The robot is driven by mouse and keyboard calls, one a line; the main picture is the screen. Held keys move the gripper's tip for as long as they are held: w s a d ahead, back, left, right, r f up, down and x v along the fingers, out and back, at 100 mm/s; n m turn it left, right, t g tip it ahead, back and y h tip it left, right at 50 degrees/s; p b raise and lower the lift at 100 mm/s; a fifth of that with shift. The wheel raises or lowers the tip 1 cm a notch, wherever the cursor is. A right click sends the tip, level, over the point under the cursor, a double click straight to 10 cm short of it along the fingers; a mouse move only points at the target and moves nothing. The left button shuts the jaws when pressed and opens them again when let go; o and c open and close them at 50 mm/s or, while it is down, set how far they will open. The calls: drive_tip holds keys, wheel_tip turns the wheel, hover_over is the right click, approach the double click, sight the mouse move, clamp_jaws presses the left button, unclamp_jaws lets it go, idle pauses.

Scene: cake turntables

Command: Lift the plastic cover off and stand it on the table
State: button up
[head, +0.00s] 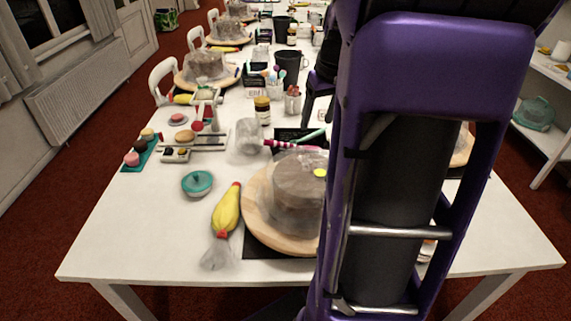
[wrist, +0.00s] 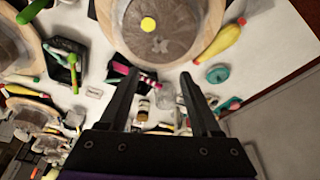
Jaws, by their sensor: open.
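The clear plastic cover (head: 290,195) stands over a grey-brown cake on a round wooden turntable (head: 262,228). It has a yellow knob (head: 320,173) on top. My purple arm hides its right part in the head view. In the wrist view the cover (wrist: 178,32) and its knob (wrist: 148,24) lie at the top, beyond my fingertips. My gripper (wrist: 160,74) is open, with nothing between its fingers. The fingers appear apart from the knob. The gripper is hidden in the head view.
On the white table (head: 130,230), a yellow piping bag (head: 227,210) and a teal lidded dish (head: 197,183) stand left of the turntable. A clear jar (head: 249,136) and a dark tray of tools stand behind. The front left of the table is bare.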

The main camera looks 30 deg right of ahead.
hover_over(307, 160)
drive_tip(key=s, duration=0.1)
drive_tip(key=f, duration=1)
drive_tip(key=shift+s+a+b, duration=0.2)
drive_tip(key=shift+a+b, duration=0.05)
drive_tip(key=shift+b, duration=0.1)
drive_tip(key=shift+s+x, duration=0.1)
drive_tip(key=shift+x, duration=1.25)
drive_tip(key=shift+s+x, duration=0.15)
drive_tip(key=shift+x, duration=1.2)
drive_tip(key=shift+d, duration=0.15)
clamp_jaws()
